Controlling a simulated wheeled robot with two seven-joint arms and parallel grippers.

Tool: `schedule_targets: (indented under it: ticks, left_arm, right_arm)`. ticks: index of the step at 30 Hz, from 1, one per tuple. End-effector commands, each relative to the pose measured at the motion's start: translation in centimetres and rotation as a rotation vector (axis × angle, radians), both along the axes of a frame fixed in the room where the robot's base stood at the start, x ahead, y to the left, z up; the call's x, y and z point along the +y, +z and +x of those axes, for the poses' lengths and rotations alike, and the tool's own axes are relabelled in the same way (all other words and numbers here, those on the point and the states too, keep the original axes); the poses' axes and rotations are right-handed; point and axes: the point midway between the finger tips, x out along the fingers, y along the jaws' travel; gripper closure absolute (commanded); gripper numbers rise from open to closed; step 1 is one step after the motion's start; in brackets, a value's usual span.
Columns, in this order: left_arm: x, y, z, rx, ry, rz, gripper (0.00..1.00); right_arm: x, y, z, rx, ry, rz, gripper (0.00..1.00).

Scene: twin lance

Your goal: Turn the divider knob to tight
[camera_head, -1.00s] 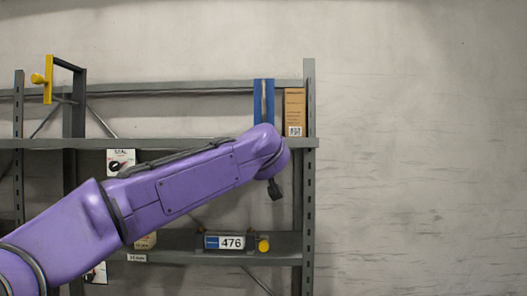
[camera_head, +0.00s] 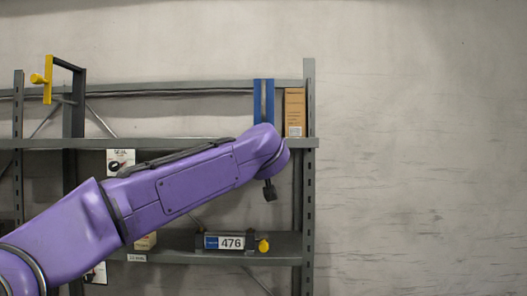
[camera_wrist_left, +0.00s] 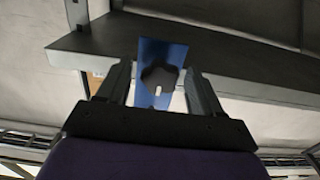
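The blue divider (camera_head: 263,95) stands upright on the shelf in the head view, its lower part hidden by my purple left arm. In the left wrist view the blue plate (camera_wrist_left: 150,50) carries a dark, lobed knob (camera_wrist_left: 153,77) with a light mark low on its face. My left gripper (camera_wrist_left: 160,72) is open, with one finger on each side of the knob. Gaps show between the fingers and the knob, and I cannot tell whether the fingertips reach its depth. My right gripper is not in view.
A brown box (camera_head: 294,112) stands close to the right of the divider. Below are a unit labelled 476 (camera_head: 224,242) and a yellow knob (camera_head: 263,245). A yellow handle (camera_head: 47,80) is at upper left. The shelf upright (camera_head: 309,180) is right of my wrist; bare wall lies beyond.

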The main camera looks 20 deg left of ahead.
Motion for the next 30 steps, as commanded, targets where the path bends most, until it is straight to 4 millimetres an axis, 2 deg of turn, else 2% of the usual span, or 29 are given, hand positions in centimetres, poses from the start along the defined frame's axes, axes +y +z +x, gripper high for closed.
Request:
schedule_targets:
  ticks: [5, 8, 15, 21, 30]
  left_arm:
    - [0.0, -0.1, 0.0, 0.001, 0.000, 0.000, 0.34]
    - [-0.3, -0.2, -0.9, -0.001, 0.000, -0.001, 0.34]
    - [-1.8, -0.5, -6.2, -0.003, -0.001, 0.001, 0.34]
    - [-2.7, -0.2, -9.5, -0.001, 0.000, -0.001, 0.34]
    - [-2.9, -0.1, -10.1, 0.001, 0.000, 0.000, 0.34]
  right_arm:
    - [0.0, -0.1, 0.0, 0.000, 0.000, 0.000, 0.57]
    - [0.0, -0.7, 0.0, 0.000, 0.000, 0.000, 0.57]
    - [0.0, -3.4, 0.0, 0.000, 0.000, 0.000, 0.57]
    - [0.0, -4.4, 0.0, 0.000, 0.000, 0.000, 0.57]
    - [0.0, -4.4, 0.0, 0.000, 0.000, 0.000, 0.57]
